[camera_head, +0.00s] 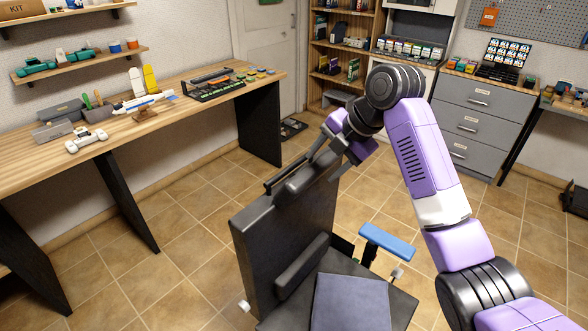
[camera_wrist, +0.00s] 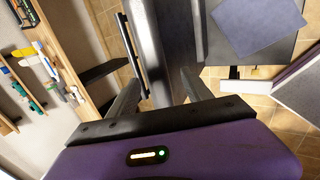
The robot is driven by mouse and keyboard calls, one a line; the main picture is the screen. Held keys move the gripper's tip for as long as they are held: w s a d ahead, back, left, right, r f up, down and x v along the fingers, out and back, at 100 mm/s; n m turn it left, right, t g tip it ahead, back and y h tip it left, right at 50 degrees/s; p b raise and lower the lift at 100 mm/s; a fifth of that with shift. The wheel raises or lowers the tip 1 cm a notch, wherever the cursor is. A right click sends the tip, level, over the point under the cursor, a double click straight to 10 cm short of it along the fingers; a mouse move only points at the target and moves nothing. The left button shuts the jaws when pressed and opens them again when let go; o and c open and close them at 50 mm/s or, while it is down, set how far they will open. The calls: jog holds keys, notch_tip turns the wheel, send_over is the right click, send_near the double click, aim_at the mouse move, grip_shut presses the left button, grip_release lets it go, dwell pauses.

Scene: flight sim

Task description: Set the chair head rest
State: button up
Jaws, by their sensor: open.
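The black chair has a tall backrest (camera_head: 282,232), and its dark head rest (camera_head: 303,178) sits along the backrest's top edge. A thin dark rail runs beside the head rest. My gripper (camera_head: 326,161) is open just above the head rest's far end, pointing down at it. In the wrist view, my gripper (camera_wrist: 160,84) has one finger on each side of the dark head rest (camera_wrist: 155,45). Whether the fingers touch it cannot be told. The seat carries a blue-grey pad (camera_head: 350,303), and a blue armrest (camera_head: 387,241) stands at its side.
A long wooden workbench (camera_head: 150,118) with models and a panel runs along the left wall. Grey drawers (camera_head: 478,120) and shelves (camera_head: 342,50) stand at the back. The tiled floor (camera_head: 190,215) between chair and bench is clear.

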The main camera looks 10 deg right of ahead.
jog(key=shift+w+a+f, duration=0.15)
jog(key=shift+w+a, duration=0.15)
jog(key=shift+w, duration=0.1)
jog(key=p+x, duration=0.1)
jog(key=x, duration=0.6)
jog(key=shift+w+f, duration=0.1)
jog(key=shift+f, duration=0.1)
jog(key=shift+c, duration=0.2)
grip_shut()
dwell(0.8)
